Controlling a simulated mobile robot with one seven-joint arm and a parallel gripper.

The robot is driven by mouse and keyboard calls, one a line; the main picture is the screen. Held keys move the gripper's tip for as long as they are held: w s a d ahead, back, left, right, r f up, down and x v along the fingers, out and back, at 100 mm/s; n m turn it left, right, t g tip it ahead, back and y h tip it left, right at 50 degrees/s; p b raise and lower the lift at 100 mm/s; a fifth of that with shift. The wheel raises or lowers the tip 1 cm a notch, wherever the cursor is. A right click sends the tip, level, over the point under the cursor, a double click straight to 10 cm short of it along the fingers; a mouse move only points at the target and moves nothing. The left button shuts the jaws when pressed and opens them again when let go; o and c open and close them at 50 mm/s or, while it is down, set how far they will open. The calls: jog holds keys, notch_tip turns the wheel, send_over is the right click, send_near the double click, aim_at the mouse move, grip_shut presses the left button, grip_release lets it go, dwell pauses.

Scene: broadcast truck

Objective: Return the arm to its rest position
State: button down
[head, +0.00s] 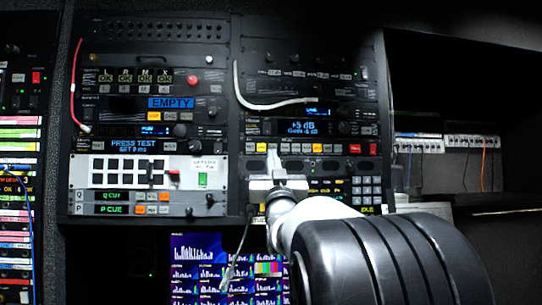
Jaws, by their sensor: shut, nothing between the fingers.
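My arm reaches in from the lower right, with its thick black-and-white links in front of the rack. My gripper (274,158) points away from me at the right-hand rack column, its fingers together and empty. The fingertips overlap the row of lit buttons below the "+5 dB" display (303,127). I cannot tell whether they touch the panel. My arm hides the lower part of this column.
The left column holds an "EMPTY" display (171,103), a white button panel (148,172) and a red knob (194,79). A red cable (73,80) and a white cable (262,106) hang across the panels. Below is a monitor (210,262). A dark shelf recess lies right.

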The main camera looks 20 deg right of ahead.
jog(key=shift+s+a+f, duration=0.1)
jog(key=shift+s+f, duration=0.2)
jog(key=shift+f, duration=0.25)
jog(key=s+a+f+n+g+y+p, duration=0.1)
jog(key=s+a+f+g+y+p, duration=0.1)
jog(key=s+a+f+g, duration=0.45)
jog(key=s+a+f+g+y+p, duration=0.1)
jog(key=s+a+f+g+y, duration=0.15)
jog(key=s+f, duration=0.65)
jog(key=s+a+f+n+g+y+p, duration=0.15)
jog(key=s+a+f+g, duration=0.35)
jog(key=f, duration=0.5)
jog(key=s+a+f+g, duration=0.2)
jog(key=s+f, duration=0.3)
jog(key=s, duration=0.2)
jog(key=s+a+f+g+y+p, duration=0.1)
jog(key=s+f+g, duration=0.2)
jog(key=s+f, duration=0.2)
jog(key=s, duration=0.3)
jog(key=shift+s+a+f+n, duration=0.2)
jog(key=shift+a+f+n, duration=0.1)
jog(key=shift+a+n, duration=0.05)
jog(key=shift+d, duration=0.1)
